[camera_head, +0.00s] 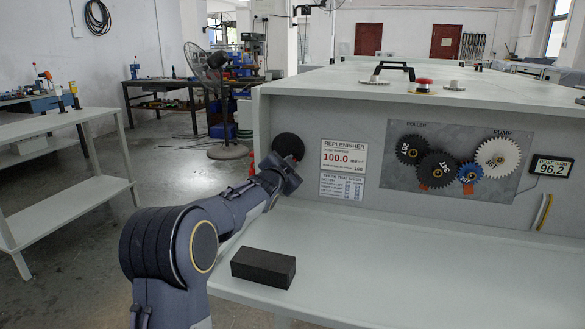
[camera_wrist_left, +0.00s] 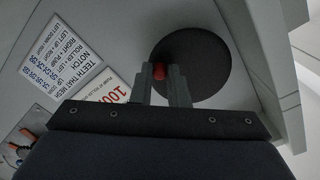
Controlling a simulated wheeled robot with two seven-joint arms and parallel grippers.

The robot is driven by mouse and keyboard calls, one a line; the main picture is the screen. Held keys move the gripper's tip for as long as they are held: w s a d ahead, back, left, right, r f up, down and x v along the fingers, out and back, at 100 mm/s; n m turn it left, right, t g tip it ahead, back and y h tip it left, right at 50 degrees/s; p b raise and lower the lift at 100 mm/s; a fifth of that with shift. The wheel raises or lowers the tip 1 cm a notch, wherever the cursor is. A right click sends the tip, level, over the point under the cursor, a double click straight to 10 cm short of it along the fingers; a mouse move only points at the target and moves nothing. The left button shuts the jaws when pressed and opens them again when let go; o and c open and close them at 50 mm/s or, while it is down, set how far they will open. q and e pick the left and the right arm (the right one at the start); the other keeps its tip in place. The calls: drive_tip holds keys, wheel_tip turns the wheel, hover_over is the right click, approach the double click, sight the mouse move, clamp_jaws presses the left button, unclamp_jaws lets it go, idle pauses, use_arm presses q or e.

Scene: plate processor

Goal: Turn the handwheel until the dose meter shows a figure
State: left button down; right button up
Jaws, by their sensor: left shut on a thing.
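The handwheel (camera_head: 288,146) is a dark round disc on the left end of the machine's front panel. It also shows in the left wrist view (camera_wrist_left: 200,55), with a small red knob (camera_wrist_left: 160,71) on it. My left gripper (camera_wrist_left: 162,76) is shut on the red knob. In the head view my left gripper (camera_head: 283,170) is just below the wheel and hides the knob. The dose meter (camera_head: 551,167) at the right of the panel reads 96.2. My right gripper is not in view.
A replenisher sign (camera_head: 344,156) reading 100.0 and a tooth table sign (camera_head: 341,187) are right of the wheel. Several gears (camera_head: 437,169) sit on a grey plate farther right. A black block (camera_head: 263,268) lies on the shelf (camera_head: 365,285), whose middle is clear.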

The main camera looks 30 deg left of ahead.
use_arm(q)
drive_tip(key=shift+a+f+m, duration=0.15)
drive_tip(key=shift+a+m, duration=0.05)
drive_tip(key=shift+m, duration=0.6)
drive_tip(key=shift+b, duration=0.3)
drive_tip(key=c, duration=1.4)
unclamp_jaws()
drive_tip(key=shift+s, duration=0.1)
drive_tip(key=v, duration=0.7)
drive_tip(key=shift+s+b, duration=0.35)
drive_tip(key=shift+d+f, duration=0.1)
